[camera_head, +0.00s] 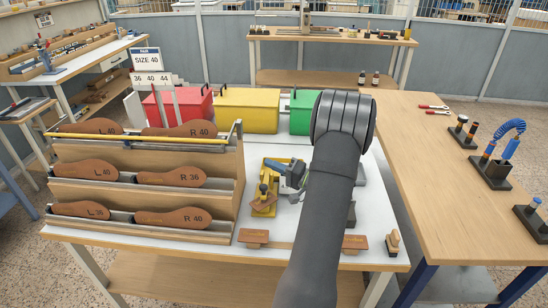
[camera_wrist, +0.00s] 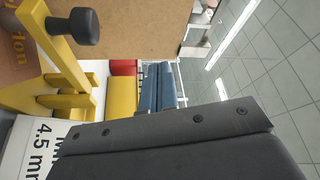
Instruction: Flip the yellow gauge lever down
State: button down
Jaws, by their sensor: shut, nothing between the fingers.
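The yellow gauge (camera_head: 263,203) stands on the white table, just right of the sole rack. In the wrist view its yellow bars (camera_wrist: 62,62) fill the left side close up, with a black knob (camera_wrist: 75,27) on them. Which bar is the lever, and how it is tilted, I cannot tell clearly. My gripper (camera_head: 289,184) is shut and empty, right beside the gauge in the head view. Contact cannot be made out. In the wrist view a dark grey bolted part of it fills the bottom. A white label reading 4.5 mm (camera_wrist: 45,150) is beside the yellow parts.
The wooden rack (camera_head: 226,185) with brown soles stands close on the left. Red (camera_head: 180,106), yellow (camera_head: 247,110) and green (camera_head: 303,112) boxes stand behind.

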jog(key=s+f, duration=0.3)
jog(key=shift+s+f, duration=0.45)
jog(key=shift+f, duration=0.35)
jog(key=shift+s+f, duration=0.45)
jog(key=shift+f, duration=0.35)
jog(key=shift+r, duration=0.1)
notch_tip(320, 180, up, 5)
jog(key=d+f, duration=0.3)
jog(key=d, duration=0.6)
jog(key=shift+w+d+f, duration=0.3)
jog(key=shift+w, duration=0.05)
jog(key=r+x, duration=0.2)
jog(key=x, duration=0.8)
jog(key=shift+a+r, duration=0.2)
jog(key=shift+r, duration=0.15)
